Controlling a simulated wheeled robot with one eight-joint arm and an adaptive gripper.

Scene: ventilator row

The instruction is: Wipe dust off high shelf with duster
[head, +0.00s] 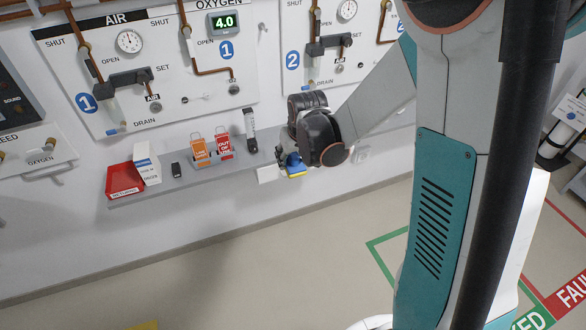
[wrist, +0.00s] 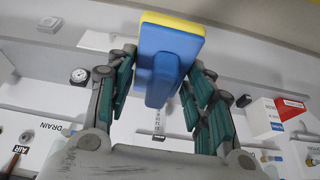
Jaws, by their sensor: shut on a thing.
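The grey wall shelf (head: 190,184) runs below the gauge panels in the head view. My gripper (head: 288,158) is at the shelf's right end. In the wrist view, my gripper (wrist: 161,75) is shut on a blue block with a yellow face (wrist: 172,50), taken to be the duster. The duster (head: 297,173) shows small and partly hidden below my gripper in the head view. I cannot tell whether it touches the shelf. No dust can be made out on the shelf at this size.
On the shelf stand a red bin (head: 124,180), a white box (head: 147,163), a small black item (head: 176,170), an orange tag holder (head: 200,150), a red tag holder (head: 223,142) and an upright white-and-black item (head: 250,130). Gauge panels (head: 150,70) hang above. Open floor (head: 250,260) lies below.

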